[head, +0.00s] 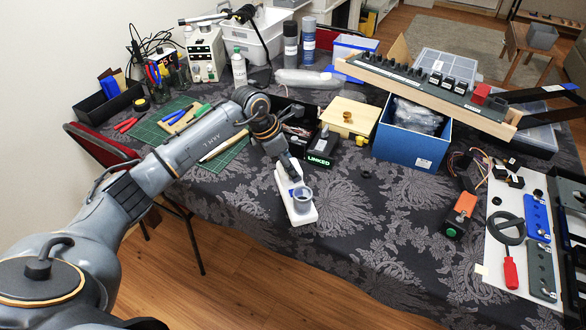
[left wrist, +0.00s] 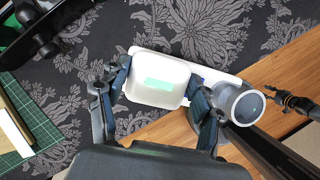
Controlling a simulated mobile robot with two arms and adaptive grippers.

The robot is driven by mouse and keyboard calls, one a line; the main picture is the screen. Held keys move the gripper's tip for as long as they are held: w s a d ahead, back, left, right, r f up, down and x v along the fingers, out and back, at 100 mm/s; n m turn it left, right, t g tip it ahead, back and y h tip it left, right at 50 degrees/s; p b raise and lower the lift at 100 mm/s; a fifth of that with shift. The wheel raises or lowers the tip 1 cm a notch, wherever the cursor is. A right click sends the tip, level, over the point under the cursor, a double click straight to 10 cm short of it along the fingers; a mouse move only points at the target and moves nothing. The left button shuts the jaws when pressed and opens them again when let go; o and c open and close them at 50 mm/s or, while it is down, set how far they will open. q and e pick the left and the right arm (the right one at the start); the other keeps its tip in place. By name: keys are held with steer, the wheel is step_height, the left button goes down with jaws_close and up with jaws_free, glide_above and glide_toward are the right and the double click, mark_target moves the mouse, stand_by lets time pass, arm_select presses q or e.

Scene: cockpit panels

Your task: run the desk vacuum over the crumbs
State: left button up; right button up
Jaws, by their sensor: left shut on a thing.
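My left gripper (head: 291,176) reaches over the front edge area of the cloth-covered table. In the left wrist view its two fingers (left wrist: 158,90) are closed on either side of a white rounded body with a pale green label, which I take to be the desk vacuum (left wrist: 172,97). A long white base and a round grey, see-through cup (left wrist: 247,107) show beside it. In the head view the white base (head: 301,218) and cup (head: 303,195) are just below the gripper. I cannot tell whether the base touches the cloth. I cannot make out any crumbs. My right gripper is not in view.
Patterned dark cloth (head: 370,240) is clear to the right of the gripper. A black box labelled LINKED (head: 320,158), a wooden box (head: 347,116) and a blue bin (head: 412,140) stand behind. A green cutting mat (head: 225,155) lies left. A white tool board (head: 495,235) lies right.

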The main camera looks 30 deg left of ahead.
arm_select(q)
steer(key=shift+a+r+p, duration=0.2)
steer(key=shift+r+p, duration=0.2)
steer(key=shift+r, duration=0.6)
steer(key=shift+d+r, duration=0.15)
steer(key=shift+r, duration=0.4)
